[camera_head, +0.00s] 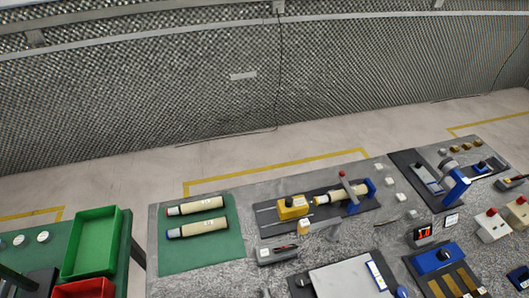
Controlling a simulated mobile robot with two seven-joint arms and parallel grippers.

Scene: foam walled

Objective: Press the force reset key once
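I cannot tell for sure which part is the force reset key; the labels are too small to read. A small display (422,234) with red digits stands toward the right of the grey table. To its right are two pale boxes with red buttons, one nearer (491,228) and one at the right edge (518,213). A yellow block (292,208) and a cream cylinder (333,195) with a red-topped lever lie on a dark rail plate (275,217). Neither of my grippers is in view.
Two cream cylinders (204,227) lie on a green mat (168,252). A blue device (434,257), a blue-framed stand (455,190) and a pale flat panel (340,280) share the grey table (254,193). Green (113,257) and red (85,287) trays are at left.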

